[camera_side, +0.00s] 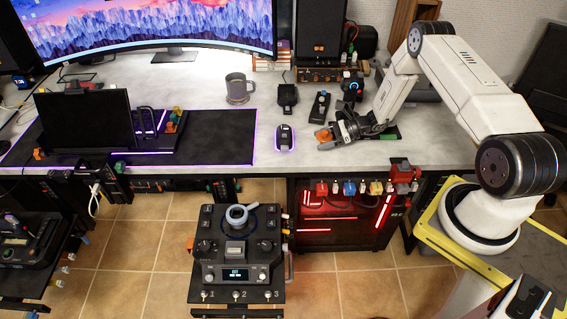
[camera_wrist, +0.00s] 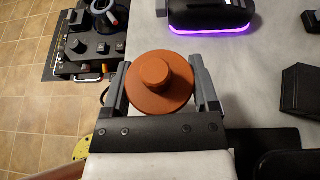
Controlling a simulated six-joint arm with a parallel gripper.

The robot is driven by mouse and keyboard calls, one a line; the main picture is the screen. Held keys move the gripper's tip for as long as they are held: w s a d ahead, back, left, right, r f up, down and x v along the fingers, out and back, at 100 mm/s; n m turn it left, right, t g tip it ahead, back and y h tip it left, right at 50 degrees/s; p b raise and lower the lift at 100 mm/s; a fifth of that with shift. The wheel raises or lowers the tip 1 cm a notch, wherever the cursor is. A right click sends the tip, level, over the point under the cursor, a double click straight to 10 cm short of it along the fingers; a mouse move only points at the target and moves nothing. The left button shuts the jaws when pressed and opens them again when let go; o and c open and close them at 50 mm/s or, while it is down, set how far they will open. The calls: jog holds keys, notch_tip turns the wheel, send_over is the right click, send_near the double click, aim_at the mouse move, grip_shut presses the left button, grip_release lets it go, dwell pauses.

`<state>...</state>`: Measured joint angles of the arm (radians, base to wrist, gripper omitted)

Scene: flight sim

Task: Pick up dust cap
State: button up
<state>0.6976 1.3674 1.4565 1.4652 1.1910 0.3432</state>
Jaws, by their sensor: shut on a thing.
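The dust cap (camera_wrist: 160,80) is an orange-brown round disc with a raised knob in its middle. In the wrist view it sits between the two fingers of my gripper (camera_wrist: 160,88), with one finger against each side. In the side view the orange cap (camera_side: 323,136) shows at the tip of my gripper (camera_side: 328,140), low over the right part of the desk. My gripper is shut on the cap. Whether the cap still touches the desk is hard to tell.
A mouse with purple light (camera_side: 285,137) lies left of my gripper. A grey mug (camera_side: 238,88), a black box (camera_side: 287,98) and a monitor (camera_side: 150,30) stand farther back. The desk's front edge is close. A control panel (camera_side: 237,250) stands below it.

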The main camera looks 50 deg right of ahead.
jog(key=s+a+r, duration=0.4)
jog(key=s+r, duration=0.5)
jog(key=s, duration=0.4)
jog(key=shift+r, duration=0.15)
jog(key=shift+w, duration=0.1)
dwell(0.4)
jog(key=w+a+r+m+t+h, duration=0.3)
jog(key=w+a+r+m, duration=0.1)
jog(key=w+a+r, duration=0.6)
notch_tip(320, 180, up, 3)
jog(key=a, duration=0.2)
jog(key=shift+w+a+r+h, duration=0.15)
jog(key=shift+w+a+h, duration=0.15)
jog(key=shift+w+a, duration=0.1)
